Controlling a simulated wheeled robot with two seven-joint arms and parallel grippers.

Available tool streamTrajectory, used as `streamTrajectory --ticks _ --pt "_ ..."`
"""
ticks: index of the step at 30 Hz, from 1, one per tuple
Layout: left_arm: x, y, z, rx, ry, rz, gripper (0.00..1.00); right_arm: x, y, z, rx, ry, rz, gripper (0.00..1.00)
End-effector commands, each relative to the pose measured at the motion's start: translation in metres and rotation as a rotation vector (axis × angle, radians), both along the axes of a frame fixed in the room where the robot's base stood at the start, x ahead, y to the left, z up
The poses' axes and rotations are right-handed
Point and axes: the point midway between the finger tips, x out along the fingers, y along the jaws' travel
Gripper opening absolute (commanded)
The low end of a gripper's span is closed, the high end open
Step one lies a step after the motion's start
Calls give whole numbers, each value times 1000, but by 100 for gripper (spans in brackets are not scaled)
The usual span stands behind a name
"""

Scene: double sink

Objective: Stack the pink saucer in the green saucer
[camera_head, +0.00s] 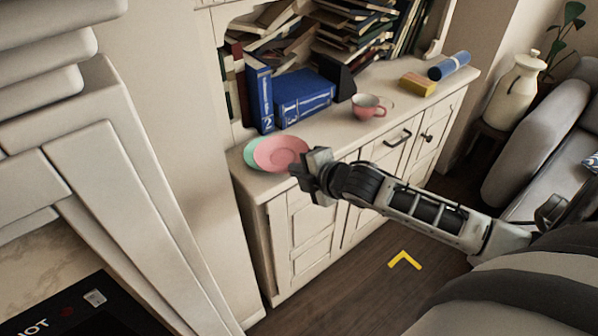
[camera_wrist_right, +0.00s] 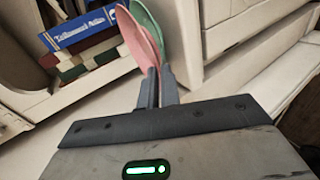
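The pink saucer (camera_head: 281,153) is at the left end of the cabinet top, overlapping the green saucer (camera_head: 251,154), which shows only as a strip at its left. My right gripper (camera_head: 303,165) is at the pink saucer's right edge. In the right wrist view, the fingers (camera_wrist_right: 158,88) are close together with the pink saucer's rim (camera_wrist_right: 138,36) between them. The green saucer (camera_wrist_right: 152,28) shows right beside it there. I cannot tell whether the pink saucer rests on the green one or is held just above it. My left gripper is not in view.
A pink cup (camera_head: 368,106), a yellow block (camera_head: 417,84) and a blue cylinder (camera_head: 449,66) stand farther right on the cabinet top (camera_head: 335,126). Blue books (camera_head: 302,97) stand behind the saucers. A cream jug (camera_head: 513,92) stands beyond the cabinet near a sofa.

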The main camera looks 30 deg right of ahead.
Motion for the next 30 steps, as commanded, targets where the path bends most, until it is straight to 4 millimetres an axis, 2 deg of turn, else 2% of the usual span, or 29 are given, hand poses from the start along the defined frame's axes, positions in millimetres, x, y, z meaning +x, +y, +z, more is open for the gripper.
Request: streamTrajectory --ticks 19,21,22,30 --pt "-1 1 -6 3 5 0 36 0 0 -15 -1 -4 0 0" --pt "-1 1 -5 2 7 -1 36 0 0 -14 -1 -3 0 21" --pt "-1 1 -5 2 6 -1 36 0 0 -15 -1 -3 0 26" --pt "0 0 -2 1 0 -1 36 0 0 -14 0 -3 0 26"
